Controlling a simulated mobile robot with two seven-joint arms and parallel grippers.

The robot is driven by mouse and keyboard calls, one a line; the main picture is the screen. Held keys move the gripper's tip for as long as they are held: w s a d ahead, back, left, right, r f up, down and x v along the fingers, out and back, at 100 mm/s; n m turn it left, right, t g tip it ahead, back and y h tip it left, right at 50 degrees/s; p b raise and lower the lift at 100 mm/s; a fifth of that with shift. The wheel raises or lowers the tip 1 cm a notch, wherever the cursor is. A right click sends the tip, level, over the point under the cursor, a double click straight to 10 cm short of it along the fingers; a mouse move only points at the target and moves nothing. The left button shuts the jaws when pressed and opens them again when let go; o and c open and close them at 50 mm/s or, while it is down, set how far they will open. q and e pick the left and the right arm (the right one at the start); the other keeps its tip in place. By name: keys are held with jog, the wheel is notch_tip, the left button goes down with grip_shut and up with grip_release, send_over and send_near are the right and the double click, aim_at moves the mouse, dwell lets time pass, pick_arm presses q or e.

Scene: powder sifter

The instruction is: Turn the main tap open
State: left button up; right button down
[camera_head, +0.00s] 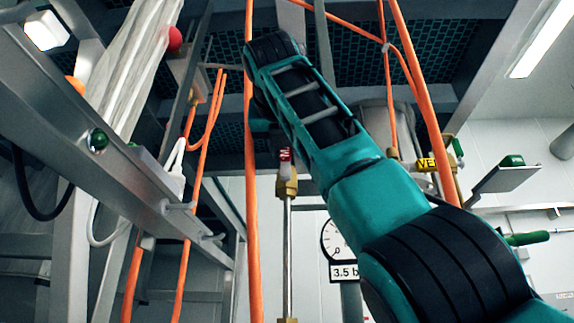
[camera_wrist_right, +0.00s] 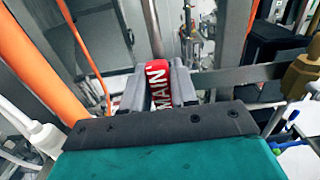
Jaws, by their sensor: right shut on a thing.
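The main tap has a red handle marked "MAIN" (camera_wrist_right: 158,85), which sits between the two grey fingers of my right gripper (camera_wrist_right: 157,78) in the right wrist view. The fingers are shut on it. In the head view a bit of the red and white label (camera_head: 285,155) shows above a brass fitting (camera_head: 287,187) on a vertical silver pipe (camera_head: 288,240). My teal right arm comes from the lower right and hides most of the tap and the right gripper there. My left gripper is in neither view.
Orange hoses (camera_head: 251,200) hang close to the left of the tap, and others run behind my arm. A pressure gauge (camera_head: 333,238) with a "3.5 b" label is at the lower right of the tap. A metal frame beam (camera_head: 90,130) crosses at left.

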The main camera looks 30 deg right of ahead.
jog(key=shift+f, duration=0.1)
jog(key=c, duration=1.1)
grip_release()
jog(key=shift+o, duration=0.7)
jog(key=b+v, duration=0.2)
jog(key=v, duration=1.1)
jog(key=shift+w, duration=0.1)
